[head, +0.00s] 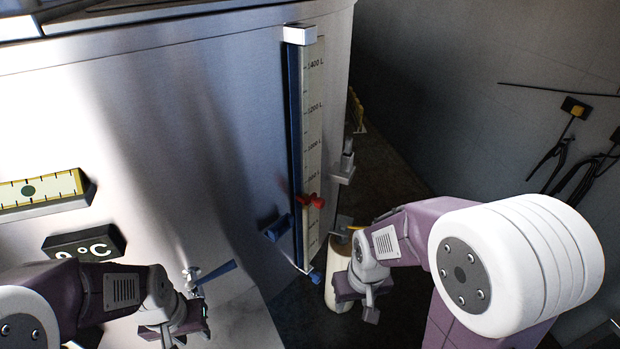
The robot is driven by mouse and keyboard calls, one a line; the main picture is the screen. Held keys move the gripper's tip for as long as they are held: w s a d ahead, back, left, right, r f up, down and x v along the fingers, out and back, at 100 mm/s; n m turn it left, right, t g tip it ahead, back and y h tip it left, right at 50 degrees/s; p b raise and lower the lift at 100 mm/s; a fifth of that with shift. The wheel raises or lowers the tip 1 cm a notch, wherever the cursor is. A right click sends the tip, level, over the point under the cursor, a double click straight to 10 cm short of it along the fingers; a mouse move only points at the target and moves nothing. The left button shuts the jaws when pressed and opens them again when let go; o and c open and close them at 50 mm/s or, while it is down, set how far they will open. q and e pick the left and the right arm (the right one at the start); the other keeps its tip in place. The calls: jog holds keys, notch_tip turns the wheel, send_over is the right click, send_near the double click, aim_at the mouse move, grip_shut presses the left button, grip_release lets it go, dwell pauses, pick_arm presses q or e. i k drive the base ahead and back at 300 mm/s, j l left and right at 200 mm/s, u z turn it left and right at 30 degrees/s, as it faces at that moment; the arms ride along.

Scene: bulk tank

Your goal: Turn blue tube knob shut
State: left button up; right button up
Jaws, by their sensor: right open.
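A tall level gauge (314,130) with a litre scale and a dark blue tube (294,130) stands on the side of the steel tank. A small blue knob (316,278) sits at the tube's foot. A larger dark blue handle (277,228) sticks out left of the tube, and a red knob (311,201) sits on the scale. I cannot tell which blue part is the tube knob. My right gripper (357,298) is open, right of the foot knob and apart from it in the picture. My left gripper (184,326) is at the lower left; its jaws are unclear.
A tap with a blue lever (218,272) is just above my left gripper. A pale cylinder (339,270) is partly hidden behind my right gripper. A temperature display (84,244) and a yellow-framed gauge (42,190) are on the tank (150,110). Tools hang on the right wall.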

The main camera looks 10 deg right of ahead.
aim_at(316, 277)
jog(key=l+u, duration=0.15)
jog(key=l, duration=1.55)
